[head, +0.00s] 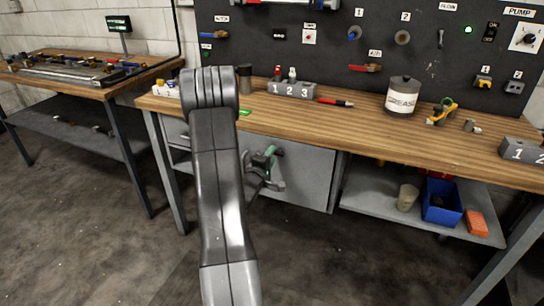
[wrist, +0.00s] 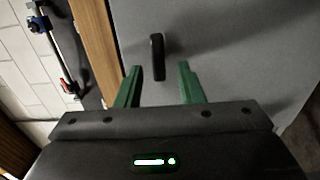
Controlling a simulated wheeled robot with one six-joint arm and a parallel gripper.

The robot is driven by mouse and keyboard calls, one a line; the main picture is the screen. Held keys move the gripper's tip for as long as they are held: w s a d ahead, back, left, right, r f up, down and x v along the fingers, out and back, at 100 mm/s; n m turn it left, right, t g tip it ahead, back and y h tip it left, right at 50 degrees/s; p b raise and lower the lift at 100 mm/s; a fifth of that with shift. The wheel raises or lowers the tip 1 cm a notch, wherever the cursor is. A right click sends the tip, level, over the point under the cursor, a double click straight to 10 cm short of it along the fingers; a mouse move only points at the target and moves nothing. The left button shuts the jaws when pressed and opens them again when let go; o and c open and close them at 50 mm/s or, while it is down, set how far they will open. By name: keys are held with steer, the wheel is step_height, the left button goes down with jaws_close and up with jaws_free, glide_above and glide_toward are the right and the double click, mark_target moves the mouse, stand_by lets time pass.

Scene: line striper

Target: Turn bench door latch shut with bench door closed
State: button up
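The bench door (head: 308,178) is a grey panel under the wooden bench top, and it looks closed in the head view. Its latch (wrist: 157,57) is a short dark bar on the grey door (wrist: 240,60) in the wrist view, lying roughly parallel to the bench edge. My gripper (head: 270,156) is in front of the door, and my arm hides part of the panel. In the wrist view my gripper (wrist: 160,84) is open, with green fingers on either side of the latch's lower end and gaps on both sides. I cannot make out the latch in the head view.
The bench top (head: 330,125) overhangs the door. A lower shelf (head: 375,200) to the right holds a blue bin (head: 441,202), a cup (head: 407,197) and an orange block (head: 477,223). Another bench (head: 85,82) stands at left. The floor in front is clear.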

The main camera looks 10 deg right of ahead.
steer(key=v, duration=1.2)
steer(key=shift+s+a, duration=0.2)
steer(key=shift+s, duration=0.05)
steer(key=x, duration=1.4)
steer(key=shift+s, duration=0.15)
